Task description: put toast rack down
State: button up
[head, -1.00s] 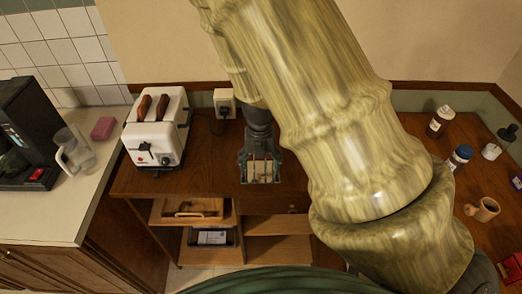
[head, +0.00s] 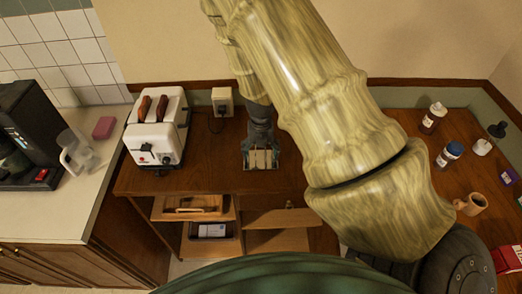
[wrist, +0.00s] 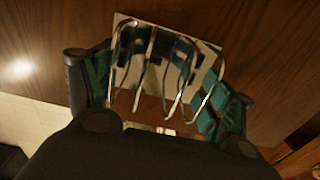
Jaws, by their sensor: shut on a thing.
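The toast rack (wrist: 150,60) is a row of shiny bent-wire loops, seen close up in the wrist view with a pale flat piece behind the loops. My gripper (wrist: 160,92) is shut on it, with a green-padded finger on each side. In the head view my gripper (head: 261,160) is over the front part of the brown wooden cabinet top (head: 215,150), with the rack (head: 262,158) small between the fingers. I cannot tell whether the rack touches the wood.
A white toaster (head: 157,135) with two toast slices stands left of my gripper. A wall socket (head: 222,100) with a cord is behind. Open shelves (head: 275,240) lie below the front edge. Bottles (head: 448,155) and a mug (head: 471,203) stand at right.

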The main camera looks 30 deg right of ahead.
aim_at(260, 159)
jog(key=shift+f, duration=0.2)
jog(key=o, duration=1.3)
jog(key=shift+r, duration=0.1)
notch_tip(260, 159, up, 12)
jog(key=shift+r+b, duration=0.1)
jog(key=shift+b, duration=1.1)
